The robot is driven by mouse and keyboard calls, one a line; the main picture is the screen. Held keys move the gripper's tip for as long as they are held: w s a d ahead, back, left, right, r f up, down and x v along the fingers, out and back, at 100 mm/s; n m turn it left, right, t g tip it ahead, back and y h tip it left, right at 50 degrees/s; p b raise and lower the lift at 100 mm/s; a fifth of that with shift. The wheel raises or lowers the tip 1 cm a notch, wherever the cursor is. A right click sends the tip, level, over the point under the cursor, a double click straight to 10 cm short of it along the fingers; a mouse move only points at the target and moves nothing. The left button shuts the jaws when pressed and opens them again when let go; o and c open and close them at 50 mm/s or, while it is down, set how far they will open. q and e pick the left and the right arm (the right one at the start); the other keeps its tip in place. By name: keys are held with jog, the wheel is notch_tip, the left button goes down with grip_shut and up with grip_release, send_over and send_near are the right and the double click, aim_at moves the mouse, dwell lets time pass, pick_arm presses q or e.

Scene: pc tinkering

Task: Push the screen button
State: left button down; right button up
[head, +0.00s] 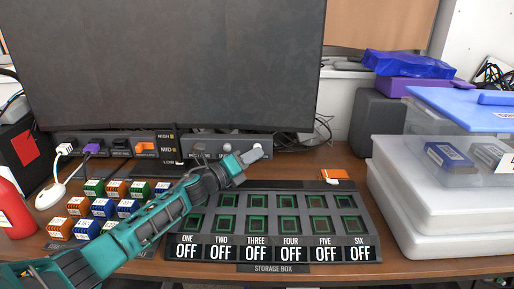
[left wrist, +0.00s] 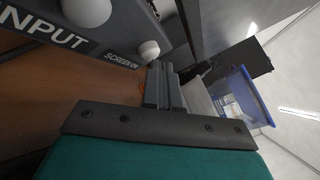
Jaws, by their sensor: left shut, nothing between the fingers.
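The large dark screen (head: 165,65) stands at the back of the desk. A grey control strip runs under it, with a round white knob (head: 227,147) near its right part. In the left wrist view a small white button (left wrist: 149,50) sits beside a label starting "SCREEN", and a larger white knob (left wrist: 87,12) sits by "INPUT". My left gripper (head: 252,155) is shut and empty, just in front of the strip's right end. In the wrist view its fingertips (left wrist: 160,72) are close to the small button; I cannot tell whether they touch. My right gripper is not in view.
A storage box panel (head: 273,240) with several slots lies below my left arm. Several coloured cubes (head: 102,207) stand to the left. A black speaker (head: 376,122) and clear plastic boxes (head: 430,205) stand at the right.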

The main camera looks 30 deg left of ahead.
pick_arm(q)
jog(key=shift+s+d+p, duration=0.4)
jog(key=shift+s+d, duration=0.05)
jog(key=shift+s, duration=0.45)
jog(key=shift+s+d+p, duration=0.4)
jog(key=shift+s, duration=0.5)
jog(key=shift+s+d+p, duration=0.4)
jog(key=shift+s+d, duration=0.05)
jog(key=shift+s, duration=0.45)
